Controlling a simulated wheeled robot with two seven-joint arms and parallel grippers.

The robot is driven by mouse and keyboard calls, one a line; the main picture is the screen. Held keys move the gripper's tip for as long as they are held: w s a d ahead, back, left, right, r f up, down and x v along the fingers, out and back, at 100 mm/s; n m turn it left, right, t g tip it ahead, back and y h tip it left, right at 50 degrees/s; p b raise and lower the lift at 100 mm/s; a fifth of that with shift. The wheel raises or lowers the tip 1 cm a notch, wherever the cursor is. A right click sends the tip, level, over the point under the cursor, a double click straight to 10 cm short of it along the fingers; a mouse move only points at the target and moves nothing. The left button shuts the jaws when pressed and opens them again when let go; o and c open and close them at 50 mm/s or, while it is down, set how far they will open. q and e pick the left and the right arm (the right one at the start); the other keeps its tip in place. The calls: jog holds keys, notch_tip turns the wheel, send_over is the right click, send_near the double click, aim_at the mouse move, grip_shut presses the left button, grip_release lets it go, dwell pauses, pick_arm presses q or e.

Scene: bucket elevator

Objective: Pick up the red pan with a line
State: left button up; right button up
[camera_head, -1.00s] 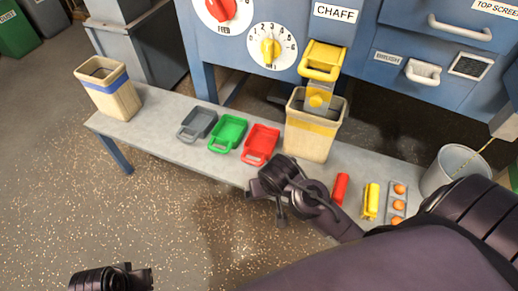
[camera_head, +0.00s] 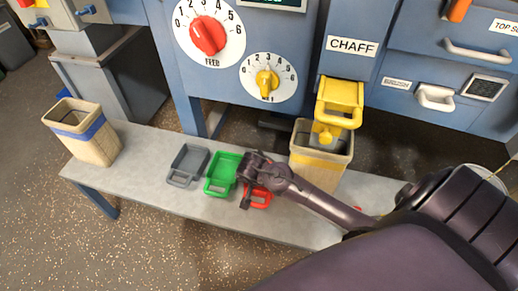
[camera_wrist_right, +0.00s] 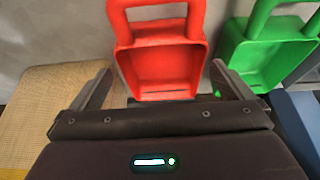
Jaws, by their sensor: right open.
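The red pan (camera_head: 258,199) lies on the grey bench, partly hidden by my right gripper (camera_head: 250,180) in the head view. In the right wrist view the red pan (camera_wrist_right: 165,68) shows its open tray, with its handle towards the top. My right gripper (camera_wrist_right: 161,72) is open and empty there, with one finger to either side of the pan's tray. I cannot tell its height above the pan. My left gripper is not in view.
The green pan (camera_head: 221,174) lies close beside the red one, near a finger in the wrist view. A grey pan (camera_head: 187,166) is further left. A tan bucket (camera_head: 319,160) stands under the yellow chaff spout (camera_head: 338,105). Another bucket (camera_head: 92,145) stands at the bench's (camera_head: 140,160) left end.

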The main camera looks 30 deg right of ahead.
aim_at(261, 189)
jog(key=b+x, duration=0.1)
jog(key=x, duration=0.4)
jog(key=shift+w+b, duration=0.1)
jog(key=shift+b, duration=0.2)
jog(key=shift+c, duration=0.4)
jog(key=c, duration=0.6)
jog(key=shift+r, duration=0.1)
